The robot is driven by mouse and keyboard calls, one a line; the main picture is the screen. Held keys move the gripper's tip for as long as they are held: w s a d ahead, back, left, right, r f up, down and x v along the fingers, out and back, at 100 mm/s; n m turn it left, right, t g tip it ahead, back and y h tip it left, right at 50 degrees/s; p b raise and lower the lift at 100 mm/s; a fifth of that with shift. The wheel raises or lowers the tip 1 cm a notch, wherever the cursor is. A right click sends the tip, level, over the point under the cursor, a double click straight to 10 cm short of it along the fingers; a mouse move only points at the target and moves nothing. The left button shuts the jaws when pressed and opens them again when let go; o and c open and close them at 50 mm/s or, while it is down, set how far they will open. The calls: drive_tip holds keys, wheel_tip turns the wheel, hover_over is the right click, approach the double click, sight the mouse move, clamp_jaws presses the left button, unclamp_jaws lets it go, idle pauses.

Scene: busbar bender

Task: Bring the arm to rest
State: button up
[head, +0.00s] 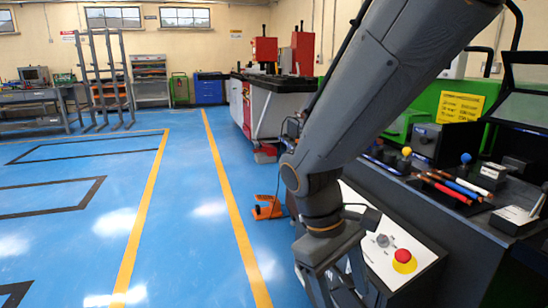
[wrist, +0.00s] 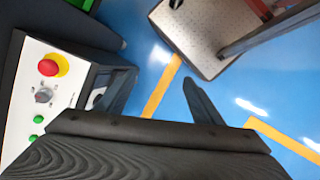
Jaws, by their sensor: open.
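My arm reaches down from the upper right of the head view, bent at its lower joint. My gripper (head: 338,287) hangs at the bottom centre, pointing down, beside the control box (head: 425,283). In the wrist view the two dark fingers stand apart, and my gripper (wrist: 157,82) is open with only blue floor and a yellow line between the fingers. It holds nothing. The fingertips are cut off or hard to see in the head view.
The control box carries a red stop button (head: 403,256) on yellow, also in the wrist view (wrist: 48,67). A green machine (head: 437,103) and dark bench with tools stand at right. An orange pedal (head: 267,208) lies on the floor. Open blue floor (head: 75,240) spreads left.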

drive_tip(key=s+a+r+m+t+y, duration=0.1)
drive_tip(key=s+a+r+m+y, duration=0.2)
drive_tip(key=s+m+y, duration=0.1)
drive_tip(key=d+r+m+p, duration=0.3)
drive_tip(key=d+r+p, duration=0.6)
drive_tip(key=p, duration=0.9)
drive_tip(key=shift+s+d+r+t+h, duration=0.2)
drive_tip(key=shift+s+r+t+h, duration=0.1)
drive_tip(key=shift+r, duration=0.55)
